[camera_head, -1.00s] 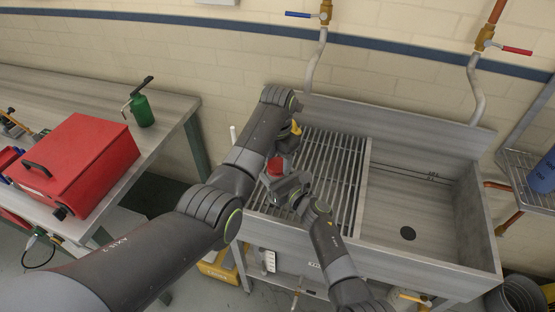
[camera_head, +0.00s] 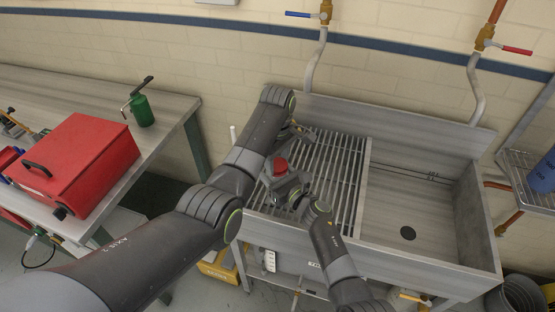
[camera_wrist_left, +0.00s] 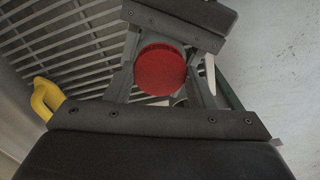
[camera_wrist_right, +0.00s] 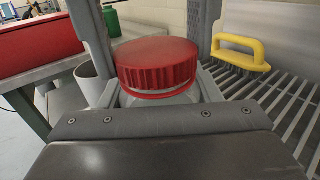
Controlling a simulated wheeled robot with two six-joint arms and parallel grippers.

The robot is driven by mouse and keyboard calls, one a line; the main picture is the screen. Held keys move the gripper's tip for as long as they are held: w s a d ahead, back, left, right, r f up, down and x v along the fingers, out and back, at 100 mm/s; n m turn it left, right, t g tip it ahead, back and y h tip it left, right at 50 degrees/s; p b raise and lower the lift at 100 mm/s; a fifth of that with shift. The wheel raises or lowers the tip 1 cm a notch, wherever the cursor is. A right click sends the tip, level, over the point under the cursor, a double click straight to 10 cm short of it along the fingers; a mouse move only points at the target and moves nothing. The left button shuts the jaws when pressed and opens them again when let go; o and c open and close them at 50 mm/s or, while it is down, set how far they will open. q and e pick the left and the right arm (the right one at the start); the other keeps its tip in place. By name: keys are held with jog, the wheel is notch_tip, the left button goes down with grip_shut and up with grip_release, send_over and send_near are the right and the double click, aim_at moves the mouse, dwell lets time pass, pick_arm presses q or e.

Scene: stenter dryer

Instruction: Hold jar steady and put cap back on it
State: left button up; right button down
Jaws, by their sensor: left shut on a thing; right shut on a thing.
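The round red cap (camera_head: 281,165) is level at the jar's mouth; in the right wrist view its ribbed side (camera_wrist_right: 157,66) sits over the white jar (camera_wrist_right: 162,98). I cannot tell whether it is fully seated. In the left wrist view the top of the cap (camera_wrist_left: 160,70) faces my camera. My left gripper (camera_wrist_left: 164,66) is shut on the cap, its fingers on either side of it. My right gripper (camera_wrist_right: 158,97) is shut on the jar below the cap. Most of the jar is hidden by the grippers.
A sink with a slatted rack (camera_head: 335,165) and an open basin (camera_head: 415,215) lies under the grippers and to the right. A yellow-handled brush (camera_wrist_right: 242,50) rests on the rack, close by. On the left bench are a red case (camera_head: 80,160) and a green bottle (camera_head: 143,110).

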pick_arm(q)
jog(key=m, duration=1.2)
jog(key=shift+m, duration=0.3)
jog(key=m, duration=1.3)
jog(key=shift+m, duration=0.3)
jog(key=o, duration=1.2)
jog(key=shift+c, duration=0.2)
notch_tip(320, 180, up, 7)
jog(key=shift+r, duration=0.2)
